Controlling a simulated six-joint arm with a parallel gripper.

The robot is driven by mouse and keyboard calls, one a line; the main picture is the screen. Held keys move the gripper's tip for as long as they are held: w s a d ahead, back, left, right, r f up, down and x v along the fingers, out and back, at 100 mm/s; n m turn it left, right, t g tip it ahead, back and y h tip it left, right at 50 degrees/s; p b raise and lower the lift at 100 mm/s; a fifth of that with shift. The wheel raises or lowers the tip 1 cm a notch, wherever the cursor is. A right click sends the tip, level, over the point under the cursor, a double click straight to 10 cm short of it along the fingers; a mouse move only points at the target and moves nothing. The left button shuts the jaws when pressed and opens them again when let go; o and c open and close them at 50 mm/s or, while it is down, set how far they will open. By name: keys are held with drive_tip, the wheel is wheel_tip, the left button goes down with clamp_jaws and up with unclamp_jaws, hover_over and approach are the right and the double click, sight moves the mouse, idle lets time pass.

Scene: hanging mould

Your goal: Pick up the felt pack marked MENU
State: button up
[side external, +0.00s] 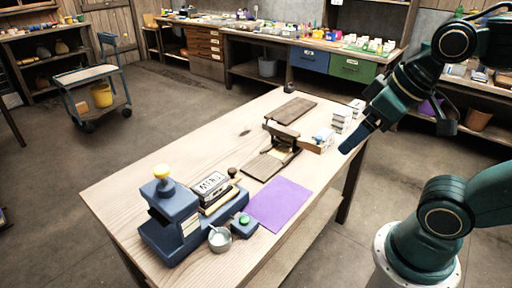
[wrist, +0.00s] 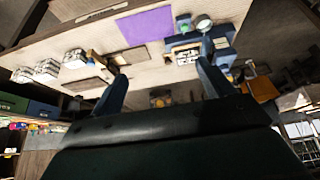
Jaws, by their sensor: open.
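The pack marked MENU (side external: 211,184) is a small block with a white labelled top and darker sides. It sits at the near left of the wooden table, beside a blue press-like device. It also shows in the wrist view (wrist: 188,57), small and far off, near the right fingertip in the picture. My gripper (side external: 358,139) is above the table's right edge in the side view, well away from the pack. In the wrist view my gripper (wrist: 162,70) has its two fingers wide apart with nothing between them.
The blue device (side external: 172,222) with a yellow knob stands left of the pack. A metal cup (side external: 220,239), a green-topped blue block (side external: 245,224) and a purple sheet (side external: 279,204) are close by. A dark hinged frame (side external: 282,138) and white stacks (side external: 341,120) stand farther back.

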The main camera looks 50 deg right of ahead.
drive_tip(key=w+a+r+n+g+y, duration=0.15)
drive_tip(key=w+n, duration=0.25)
drive_tip(key=w, duration=0.5)
drive_tip(key=w+a+n+g+y, duration=0.1)
drive_tip(key=w+a+n, duration=0.1)
drive_tip(key=w+n, duration=0.5)
drive_tip(key=w+f+n+g+y, duration=0.1)
drive_tip(key=w+f+n, duration=0.2)
drive_tip(key=w+f, duration=0.4)
drive_tip(key=w+f+n+g+y, duration=0.1)
drive_tip(key=w+f+n, duration=0.3)
drive_tip(key=w, duration=0.7)
wheel_tip(320, 180, down, 3)
drive_tip(key=shift+w+d+r+g, duration=0.15)
drive_tip(key=shift+w+g, duration=0.05)
drive_tip(key=shift+g, duration=0.35)
